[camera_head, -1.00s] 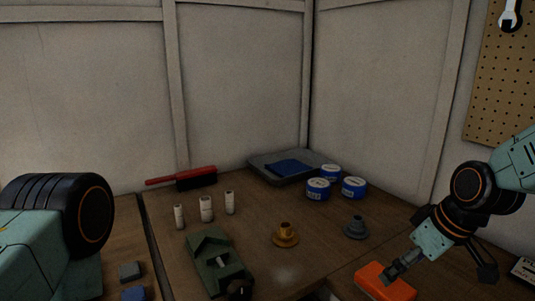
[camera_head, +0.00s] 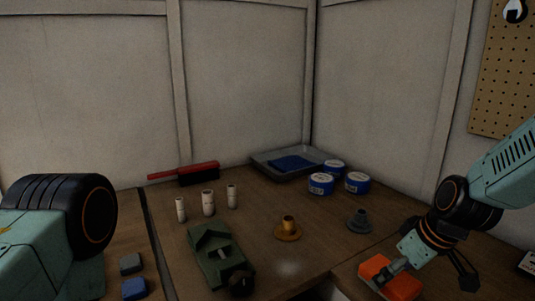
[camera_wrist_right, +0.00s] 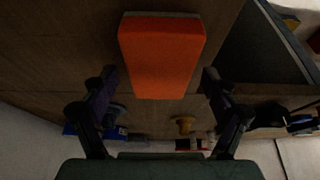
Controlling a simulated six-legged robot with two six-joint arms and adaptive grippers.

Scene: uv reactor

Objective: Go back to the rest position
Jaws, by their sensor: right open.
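My right gripper (camera_head: 388,270) is over the orange block (camera_head: 404,287) at the bench's front right in the head view. In the right wrist view the right gripper (camera_wrist_right: 158,82) is open, its fingers spread wider than the orange block (camera_wrist_right: 161,50), which lies between and beyond them. Nothing is seen held. I cannot tell whether the fingers touch the block. Part of my left arm shows at the left edge of the head view, but its gripper is not in view.
A green fixture (camera_head: 214,258), an amber flanged part (camera_head: 288,230) and a grey one (camera_head: 359,222) stand mid-bench. White cylinders (camera_head: 208,204), a red brush (camera_head: 190,174), blue tins (camera_head: 320,184) and a grey tray (camera_head: 268,166) stand behind. Bare wood lies between them.

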